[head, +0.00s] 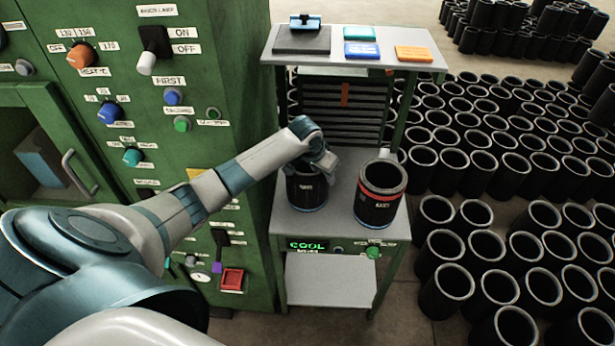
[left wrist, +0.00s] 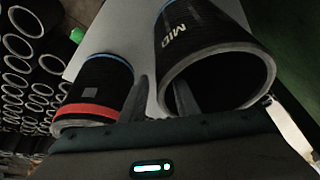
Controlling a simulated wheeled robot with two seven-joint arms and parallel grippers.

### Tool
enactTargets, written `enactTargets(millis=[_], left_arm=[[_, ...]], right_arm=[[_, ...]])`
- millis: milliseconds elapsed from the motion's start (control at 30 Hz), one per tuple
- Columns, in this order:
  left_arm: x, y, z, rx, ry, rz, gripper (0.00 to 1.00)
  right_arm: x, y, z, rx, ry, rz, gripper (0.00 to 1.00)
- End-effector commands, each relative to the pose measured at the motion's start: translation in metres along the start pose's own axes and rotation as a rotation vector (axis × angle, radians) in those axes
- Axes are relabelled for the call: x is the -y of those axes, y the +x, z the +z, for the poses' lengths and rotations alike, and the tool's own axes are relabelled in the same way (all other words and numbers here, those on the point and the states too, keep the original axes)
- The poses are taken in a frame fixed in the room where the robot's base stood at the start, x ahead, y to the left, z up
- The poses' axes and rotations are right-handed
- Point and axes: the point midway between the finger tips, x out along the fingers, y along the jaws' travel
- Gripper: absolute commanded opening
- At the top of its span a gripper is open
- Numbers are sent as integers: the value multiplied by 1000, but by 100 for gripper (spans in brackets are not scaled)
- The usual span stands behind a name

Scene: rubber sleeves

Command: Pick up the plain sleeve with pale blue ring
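The plain black sleeve with a pale blue ring at its base (head: 308,190) stands upright on the grey shelf, on the left. In the left wrist view this sleeve (left wrist: 222,50) shows its open mouth and a "MID" label. My left gripper (head: 326,165) is at its rim and hides part of its top. In the left wrist view the fingers (left wrist: 163,97) are apart, one inside the mouth and one outside, with the wall between them and gaps visible. My right gripper is not in view.
A second sleeve with a red band (head: 381,194) stands close on the right, and beside the outer finger in the wrist view (left wrist: 98,88). The green machine (head: 240,120) is on the left. Many black sleeves (head: 455,290) stand on the floor at right.

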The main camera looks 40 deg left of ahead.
Motion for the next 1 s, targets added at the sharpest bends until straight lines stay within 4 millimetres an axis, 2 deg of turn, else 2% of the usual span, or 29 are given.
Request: enactTargets(millis=[367, 400, 500, 533, 1000], left_arm=[[0, 0, 0, 0, 0, 0, 28], [0, 0, 0, 0, 0, 0, 26], [0, 0, 0, -1, 0, 0, 2], [0, 0, 0, -1, 0, 0, 0], [0, 0, 0, -1, 0, 0, 0]], right_arm=[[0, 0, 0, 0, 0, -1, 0], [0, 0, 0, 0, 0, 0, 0], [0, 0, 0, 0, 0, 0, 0], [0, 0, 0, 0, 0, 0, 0], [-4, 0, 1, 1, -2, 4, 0]])
